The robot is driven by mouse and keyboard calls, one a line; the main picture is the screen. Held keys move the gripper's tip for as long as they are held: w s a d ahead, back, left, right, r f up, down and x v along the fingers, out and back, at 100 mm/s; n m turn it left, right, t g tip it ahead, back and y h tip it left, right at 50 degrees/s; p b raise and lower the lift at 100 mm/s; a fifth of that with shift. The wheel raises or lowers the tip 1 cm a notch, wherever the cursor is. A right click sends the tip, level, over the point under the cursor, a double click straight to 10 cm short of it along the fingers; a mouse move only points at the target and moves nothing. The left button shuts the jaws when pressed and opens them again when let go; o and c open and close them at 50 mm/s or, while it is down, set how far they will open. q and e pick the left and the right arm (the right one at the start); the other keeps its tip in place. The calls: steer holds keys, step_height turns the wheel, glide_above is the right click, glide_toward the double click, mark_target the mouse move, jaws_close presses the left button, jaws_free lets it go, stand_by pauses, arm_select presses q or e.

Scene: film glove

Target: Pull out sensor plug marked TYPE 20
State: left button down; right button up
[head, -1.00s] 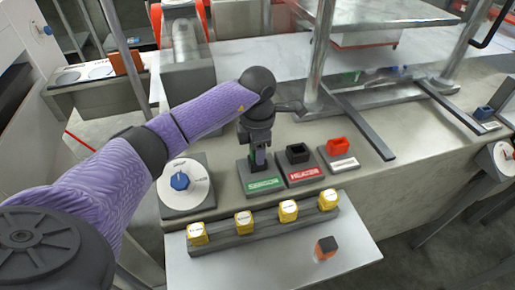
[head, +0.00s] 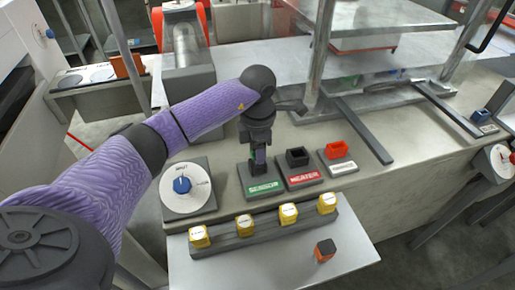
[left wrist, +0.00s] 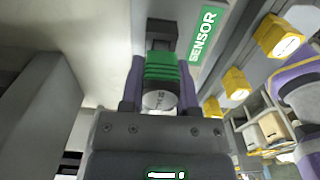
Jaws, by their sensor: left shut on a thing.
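My left gripper (head: 258,160) points down at the socket base labelled SENSOR (head: 263,187), which has a green label. It is shut on a green ribbed plug (left wrist: 161,68) with a pale round end. The marking on that end is too small to read surely. In the left wrist view the gripper fingers (left wrist: 160,92) lie on both sides of the plug. The plug's far end meets the dark socket (left wrist: 164,32); how deep it sits is hidden. The SENSOR label (left wrist: 205,35) is beside it. My right gripper is not in view.
A black socket on a red-labelled HEATER base (head: 297,158) and a red socket (head: 337,150) stand to the right. A dial (head: 184,187) is at left. Several yellow plugs (head: 245,224) sit in a front rack. An orange block with a dark top (head: 324,250) lies on the shelf.

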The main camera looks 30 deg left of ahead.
arm_select(q)
steer(key=shift+r+p, duration=1.3)
steer(key=shift+r, duration=0.55)
step_height(320, 180, up, 3)
steer(key=p, duration=0.2)
steer(key=shift+r+p, duration=0.1)
steer(key=shift+p, duration=0.2)
